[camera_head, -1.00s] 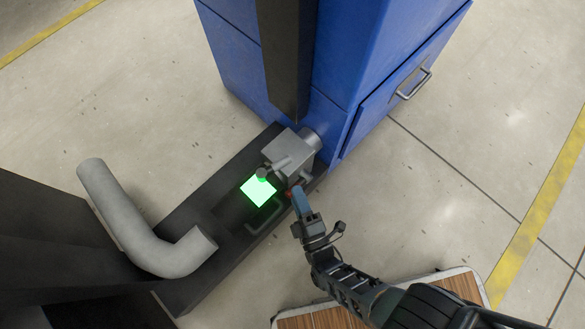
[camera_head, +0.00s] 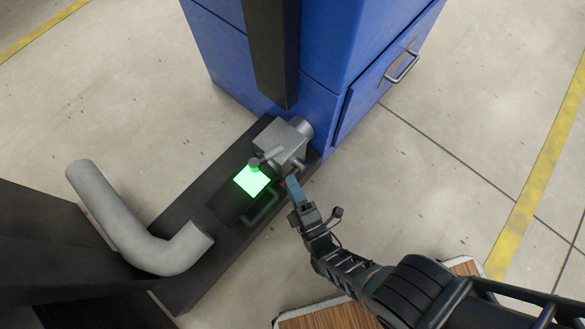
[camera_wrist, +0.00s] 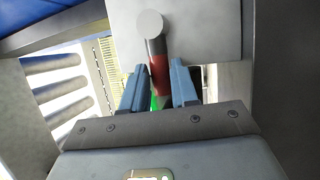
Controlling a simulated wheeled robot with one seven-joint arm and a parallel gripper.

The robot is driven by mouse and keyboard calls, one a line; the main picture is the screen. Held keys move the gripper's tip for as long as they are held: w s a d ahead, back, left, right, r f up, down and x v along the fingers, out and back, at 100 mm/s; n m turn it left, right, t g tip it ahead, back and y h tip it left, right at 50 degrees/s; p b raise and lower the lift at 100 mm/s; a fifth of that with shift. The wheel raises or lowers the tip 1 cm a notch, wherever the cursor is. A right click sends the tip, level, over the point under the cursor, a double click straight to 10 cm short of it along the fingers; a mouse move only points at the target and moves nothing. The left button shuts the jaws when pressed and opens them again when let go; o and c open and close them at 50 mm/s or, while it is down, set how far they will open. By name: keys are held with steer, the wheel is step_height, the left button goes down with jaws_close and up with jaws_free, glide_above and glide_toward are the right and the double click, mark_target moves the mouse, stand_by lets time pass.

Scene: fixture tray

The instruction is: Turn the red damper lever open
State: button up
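The red damper lever shows in the wrist view as a grey shaft with a red part (camera_wrist: 160,72), below a round grey end. My gripper (camera_wrist: 160,72) has its two blue fingers on either side of the red part. The fingers stand apart, with a gap visible at the left; I cannot tell whether the right finger touches. In the head view my gripper (camera_head: 289,181) is beside the grey damper box (camera_head: 280,143), and only a sliver of red (camera_head: 284,182) shows at its tip; the rest is hidden.
A lit green panel (camera_head: 252,180) and a handle-like bar (camera_head: 262,208) sit close to the lever on the dark base (camera_head: 190,262). A bent grey pipe (camera_head: 125,225) lies to the left. A blue cabinet (camera_head: 325,45) stands behind.

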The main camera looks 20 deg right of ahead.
steer(key=o, duration=0.3)
steer(key=shift+o, duration=0.2)
steer(key=shift+r, duration=0.1)
steer(key=r+p, duration=0.5)
steer(key=shift+s+d, duration=0.1)
steer(key=shift+d, duration=0.2)
steer(key=s+d+r+p, duration=0.3)
steer(key=d+r+p, duration=0.2)
steer(key=d, duration=0.5)
steer(key=shift+s+d+r+p, duration=0.25)
steer(key=shift+r+p, duration=0.1)
steer(key=shift+c, duration=0.3)
